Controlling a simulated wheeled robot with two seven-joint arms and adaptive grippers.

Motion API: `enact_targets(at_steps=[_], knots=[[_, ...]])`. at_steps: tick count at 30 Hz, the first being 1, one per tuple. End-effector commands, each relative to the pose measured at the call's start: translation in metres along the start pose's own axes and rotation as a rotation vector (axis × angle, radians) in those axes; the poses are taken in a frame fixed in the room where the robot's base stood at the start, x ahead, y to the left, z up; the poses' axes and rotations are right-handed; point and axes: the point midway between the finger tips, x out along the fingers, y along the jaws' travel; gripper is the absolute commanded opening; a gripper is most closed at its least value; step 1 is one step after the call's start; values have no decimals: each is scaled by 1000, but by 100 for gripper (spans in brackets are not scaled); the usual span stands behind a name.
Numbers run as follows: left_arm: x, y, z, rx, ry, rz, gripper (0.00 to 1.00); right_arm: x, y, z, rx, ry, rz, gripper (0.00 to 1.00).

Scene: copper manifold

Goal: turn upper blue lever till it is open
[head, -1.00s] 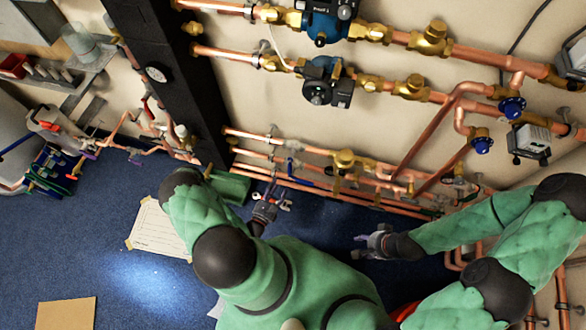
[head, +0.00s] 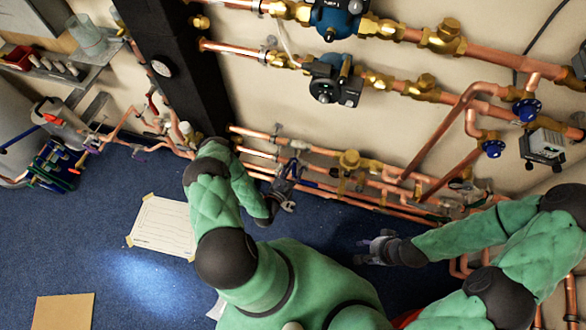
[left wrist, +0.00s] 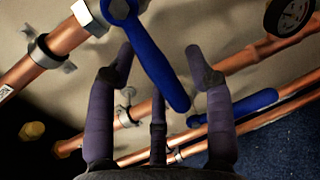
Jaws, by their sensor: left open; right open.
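The upper blue lever (left wrist: 158,62) is large in the left wrist view, standing roughly crosswise to its copper pipe, its free end pointing down between my fingers. It is small in the head view (head: 292,166). My left gripper (left wrist: 163,70) is open, with its fingers on both sides of the lever; I cannot tell whether any finger touches it. In the head view my left gripper (head: 283,188) is at the lower pipes. A second, lower blue lever (left wrist: 240,105) lies along its pipe. My right gripper (head: 375,246) is open and empty over the blue floor.
Parallel copper pipes (head: 390,187) run low along the wall around the levers. A black gauge or knob (left wrist: 290,15) is at upper right in the wrist view. Pumps (head: 332,80) are higher on the wall. A black column (head: 168,75) stands left. The floor (head: 120,230) is mostly clear.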

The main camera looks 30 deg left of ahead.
Motion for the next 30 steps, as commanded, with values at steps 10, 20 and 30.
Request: enact_targets(at_steps=[10,20,30], knots=[[0,0,0,0,0,0,0,0,0,0,0,0,0,46],[0,0,-1,-32,-6,0,0,2,1,0,0,0,0,46],[1,-7,-1,-239,-48,-2,0,10,4,0,0,0,0,46]])
